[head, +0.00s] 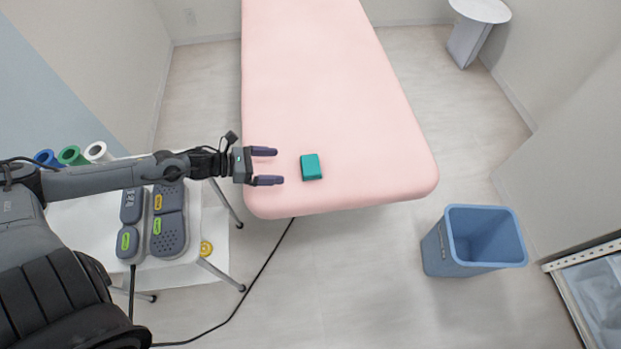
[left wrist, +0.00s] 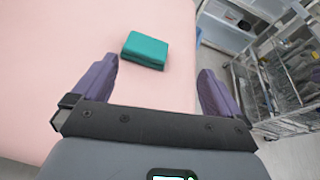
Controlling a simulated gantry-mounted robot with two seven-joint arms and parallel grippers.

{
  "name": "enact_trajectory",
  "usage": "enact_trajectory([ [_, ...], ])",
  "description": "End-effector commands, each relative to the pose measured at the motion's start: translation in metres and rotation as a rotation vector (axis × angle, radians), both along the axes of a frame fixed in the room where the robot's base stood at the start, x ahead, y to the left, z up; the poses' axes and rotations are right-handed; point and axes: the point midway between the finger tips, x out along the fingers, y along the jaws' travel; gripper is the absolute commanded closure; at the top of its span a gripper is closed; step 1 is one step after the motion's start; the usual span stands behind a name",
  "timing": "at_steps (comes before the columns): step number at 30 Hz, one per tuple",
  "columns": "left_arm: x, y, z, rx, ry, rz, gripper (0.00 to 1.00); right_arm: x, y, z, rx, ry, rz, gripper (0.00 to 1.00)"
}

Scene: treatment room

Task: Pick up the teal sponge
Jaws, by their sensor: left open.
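The teal sponge (head: 311,167) lies on the pink treatment table (head: 330,90), close to its near end. It also shows in the left wrist view (left wrist: 145,50), ahead of the fingers and a little left of the middle between them. My left gripper (head: 265,166) is open and empty. In the head view its fingers point right toward the sponge, with a gap between the fingertips and the sponge. Nothing hides the sponge. My right gripper is not in view.
A small white table (head: 218,238) at the left holds grey devices (head: 170,220) and several colored rolls (head: 72,155). A blue bin (head: 472,242) stands on the floor at the right. The pink surface around the sponge is clear. A black cable crosses the floor.

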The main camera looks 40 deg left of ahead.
Motion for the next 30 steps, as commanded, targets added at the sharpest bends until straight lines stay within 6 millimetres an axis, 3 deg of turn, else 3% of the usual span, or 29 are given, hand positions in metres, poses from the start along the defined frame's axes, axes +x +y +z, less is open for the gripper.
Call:
enact_trajectory([
  [1,0.003,0.008,-0.013,0.043,-0.012,-0.033,0.0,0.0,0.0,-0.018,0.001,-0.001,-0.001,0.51],
  [9,0.015,0.022,-0.018,0.135,-0.043,-0.107,0.0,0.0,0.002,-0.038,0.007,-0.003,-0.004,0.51],
  [21,0.041,0.0,-0.032,0.136,-0.045,-0.107,0.0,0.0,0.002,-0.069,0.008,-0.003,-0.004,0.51],
  [30,0.051,-0.009,-0.036,0.137,-0.041,-0.109,0.0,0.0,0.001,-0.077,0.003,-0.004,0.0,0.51],
])
